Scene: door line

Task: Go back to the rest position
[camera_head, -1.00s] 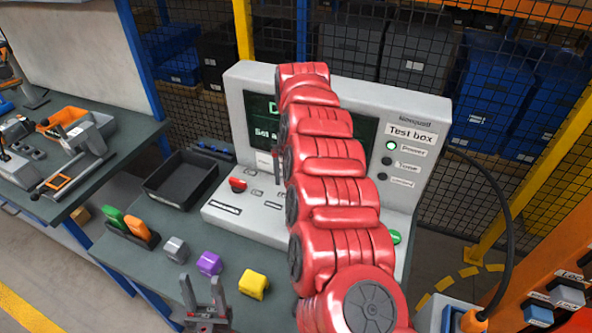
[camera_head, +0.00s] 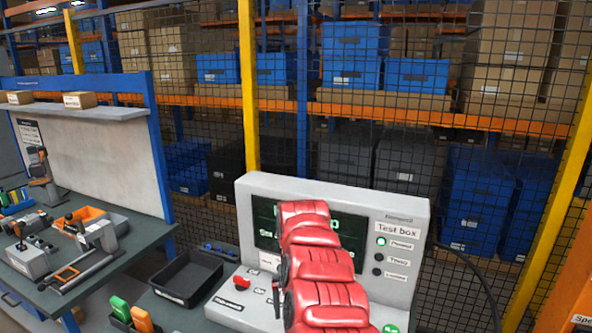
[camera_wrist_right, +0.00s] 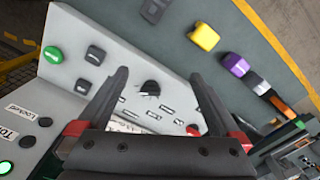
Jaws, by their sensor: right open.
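My right arm (camera_head: 322,275), red and segmented, rises from the bottom in the head view, in front of the test box (camera_head: 415,210). It hides part of the screen and the panel. My right gripper (camera_wrist_right: 160,80) shows in the right wrist view with its two dark fingers spread apart and nothing between them. It points at the white panel, where a dark knob (camera_wrist_right: 151,87) lies between the fingertips in the picture. I cannot tell the distance to it. In the head view the gripper is mostly hidden by the arm. My left gripper is not in view.
The test box shows a lit green lamp (camera_head: 381,241) and a red button (camera_head: 243,284). A black tray (camera_head: 190,274) sits left of it. A yellow block (camera_wrist_right: 204,36) and a purple block (camera_wrist_right: 235,65) lie on the bench. Wire mesh (camera_head: 340,120) stands behind.

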